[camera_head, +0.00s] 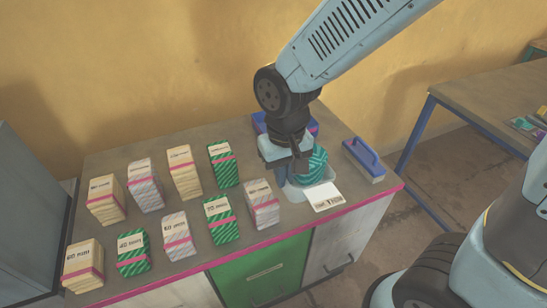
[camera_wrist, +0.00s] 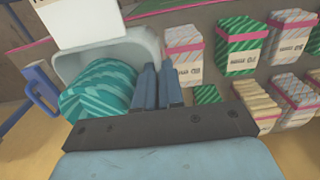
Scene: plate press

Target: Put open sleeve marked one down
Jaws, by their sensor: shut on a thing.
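My gripper (camera_head: 298,170) is low over a pale translucent tray (camera_head: 294,193) at the right of the counter. The gripped edge is hidden and no mark on the sleeve is readable. I cannot tell whether it touches the tray floor.
Several banded packs, including a green one (camera_head: 223,165) and a pink-striped one (camera_head: 262,203), stand left of the tray. A white card (camera_head: 323,196) lies in front. A blue-handled brush (camera_head: 364,160) is at right, and a purple-blue box (camera_head: 260,122) is behind.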

